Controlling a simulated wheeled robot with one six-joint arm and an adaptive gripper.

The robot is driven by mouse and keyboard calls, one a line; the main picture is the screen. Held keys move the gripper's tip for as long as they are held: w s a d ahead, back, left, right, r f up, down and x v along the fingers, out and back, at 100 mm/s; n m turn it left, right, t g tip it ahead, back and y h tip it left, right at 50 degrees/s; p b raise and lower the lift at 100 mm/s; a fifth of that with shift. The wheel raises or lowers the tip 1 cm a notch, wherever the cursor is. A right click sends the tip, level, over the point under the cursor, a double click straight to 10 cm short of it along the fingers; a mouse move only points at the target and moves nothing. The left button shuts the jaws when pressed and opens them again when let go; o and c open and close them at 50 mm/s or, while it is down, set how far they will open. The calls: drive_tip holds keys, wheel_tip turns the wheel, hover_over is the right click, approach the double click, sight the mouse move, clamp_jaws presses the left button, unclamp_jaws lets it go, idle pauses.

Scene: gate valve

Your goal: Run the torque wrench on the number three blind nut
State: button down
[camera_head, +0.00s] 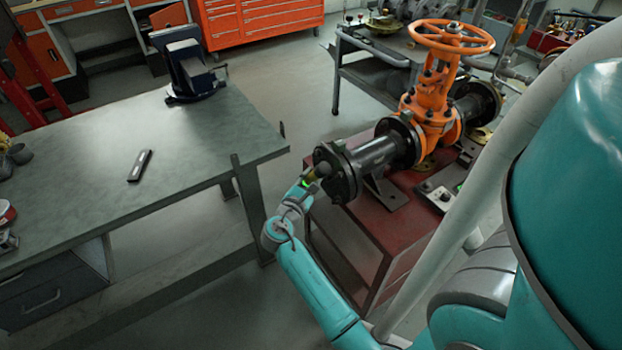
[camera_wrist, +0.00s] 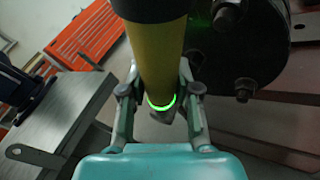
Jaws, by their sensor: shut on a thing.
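My gripper (camera_wrist: 160,110) is shut on a yellow torque wrench (camera_wrist: 158,60) with a dark upper end and a glowing green ring. In the head view my gripper (camera_head: 306,186) is at the left end of the black pipe, and the green glow shows there. The blind flange (camera_head: 339,172) is a dark round plate on that pipe end. In the wrist view the flange (camera_wrist: 250,50) is right of the wrench, with dark nuts (camera_wrist: 228,17) on its face. The nuts' numbers cannot be read. I cannot tell whether the wrench touches a nut; its working end is out of view.
An orange gate valve (camera_head: 436,85) with a handwheel stands on a red stand (camera_head: 368,225). A grey workbench (camera_head: 120,190) is on the left, with a blue vise (camera_head: 190,72) and a small level-like bar (camera_head: 140,165). Orange drawers (camera_head: 262,22) are at the back.

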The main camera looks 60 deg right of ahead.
drive_tip(key=shift+d+r, duration=0.1)
drive_tip(key=shift+d, duration=0.05)
drive_tip(key=shift+s+d, duration=0.35)
drive_tip(key=shift+d, duration=0.1)
drive_tip(key=shift+s+d, duration=0.1)
drive_tip(key=shift+d, duration=0.1)
drive_tip(key=shift+s+d, duration=0.2)
drive_tip(key=shift+d, duration=0.1)
drive_tip(key=shift+s+d, duration=0.35)
drive_tip(key=shift+d, duration=0.2)
idle(1.3)
drive_tip(key=shift+w+a, duration=0.1)
drive_tip(key=shift+a, duration=0.05)
idle(0.6)
drive_tip(key=shift+w+a, duration=0.6)
drive_tip(key=shift+a, duration=0.35)
drive_tip(key=shift+w+a, duration=0.55)
drive_tip(key=shift+a, duration=0.4)
